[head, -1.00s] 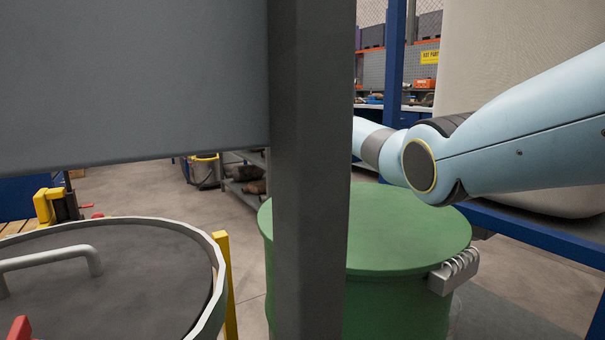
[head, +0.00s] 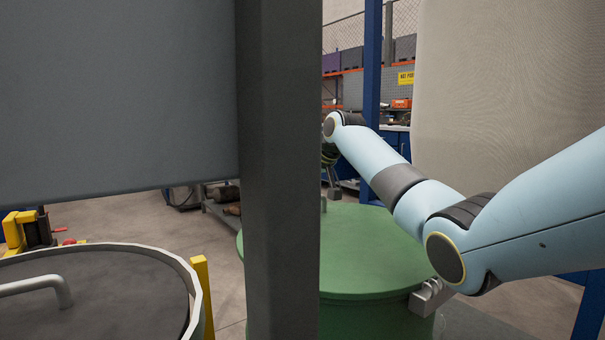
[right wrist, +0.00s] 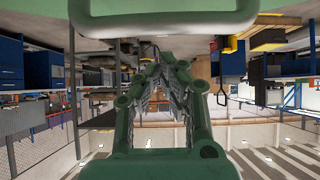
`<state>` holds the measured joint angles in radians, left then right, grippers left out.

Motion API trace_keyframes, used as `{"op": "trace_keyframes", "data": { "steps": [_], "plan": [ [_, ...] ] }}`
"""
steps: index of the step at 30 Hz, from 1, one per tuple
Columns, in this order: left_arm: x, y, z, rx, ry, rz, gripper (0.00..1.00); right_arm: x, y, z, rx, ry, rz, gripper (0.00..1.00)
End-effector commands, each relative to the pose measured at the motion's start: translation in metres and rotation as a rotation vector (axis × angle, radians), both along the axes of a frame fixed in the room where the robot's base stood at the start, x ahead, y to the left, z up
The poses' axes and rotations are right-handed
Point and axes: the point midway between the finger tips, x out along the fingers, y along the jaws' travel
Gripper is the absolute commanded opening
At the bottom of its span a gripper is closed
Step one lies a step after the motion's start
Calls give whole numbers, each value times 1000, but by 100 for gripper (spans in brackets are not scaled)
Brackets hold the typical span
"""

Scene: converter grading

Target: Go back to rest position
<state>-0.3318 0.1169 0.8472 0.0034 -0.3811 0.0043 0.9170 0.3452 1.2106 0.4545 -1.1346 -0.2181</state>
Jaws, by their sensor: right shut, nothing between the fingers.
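My right arm comes in from the right in the head view and reaches over a green drum (head: 375,250) with a flat lid. My right gripper (head: 333,178) is at the arm's far end, partly hidden by the grey post. In the right wrist view its green fingers (right wrist: 158,72) are shut with nothing between them. A pale handle (right wrist: 165,24) on the green lid crosses the top of that view, apart from the fingers. My left gripper is not in view.
A dark grey post (head: 277,200) and panel (head: 115,95) block much of the head view. A round container with a dark lid (head: 95,300) stands at the lower left. A large pale bag (head: 490,100) hangs on the right, near a blue frame post (head: 372,80).

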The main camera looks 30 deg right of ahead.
Motion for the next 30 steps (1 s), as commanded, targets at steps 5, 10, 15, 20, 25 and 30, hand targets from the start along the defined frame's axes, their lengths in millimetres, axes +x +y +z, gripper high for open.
{"op": "trace_keyframes", "data": {
  "steps": [5,10,15,20,25,30],
  "plan": [
    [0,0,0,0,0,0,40,-20,-2,19,-3,-5,-1,0],
    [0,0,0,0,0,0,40,-28,-1,27,0,-6,1,0],
    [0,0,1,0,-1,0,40,-29,-1,30,0,-8,1,0],
    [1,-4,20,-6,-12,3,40,-30,-1,66,0,-27,1,0],
    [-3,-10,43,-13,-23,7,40,-31,-1,111,-1,-49,0,0],
    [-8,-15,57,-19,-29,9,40,-32,-1,138,-1,-61,1,0]
  ]
}}
